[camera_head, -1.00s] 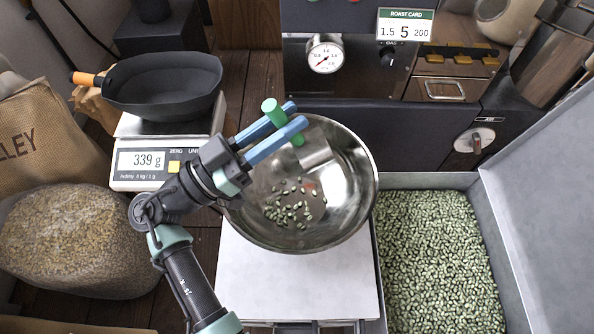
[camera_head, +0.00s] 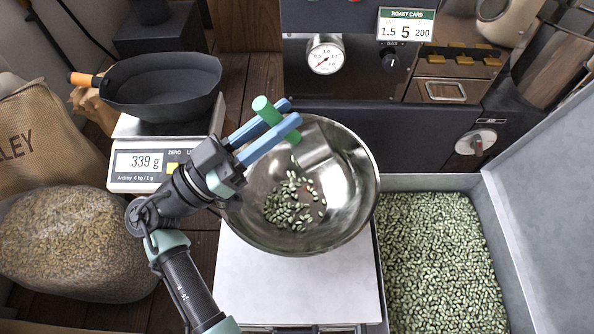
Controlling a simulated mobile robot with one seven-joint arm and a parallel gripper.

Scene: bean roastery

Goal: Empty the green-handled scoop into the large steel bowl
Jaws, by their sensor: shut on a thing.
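The large steel bowl (camera_head: 352,222) stands on a white-topped stand in the middle, with a small heap of green beans (camera_head: 291,207) on its bottom. My gripper (camera_head: 279,124) is shut on the green handle of the scoop (camera_head: 315,147), between its two blue fingers. The scoop's metal head is over the inside of the bowl, tilted downward, with beans just below its lower edge. How many beans are still inside the scoop is hidden.
A scale (camera_head: 136,176) reading 339 g stands at the left and bears a dark pan (camera_head: 165,90) with an orange handle. A bin of green beans (camera_head: 440,262) is at the right. The roaster (camera_head: 410,125) stands behind the bowl.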

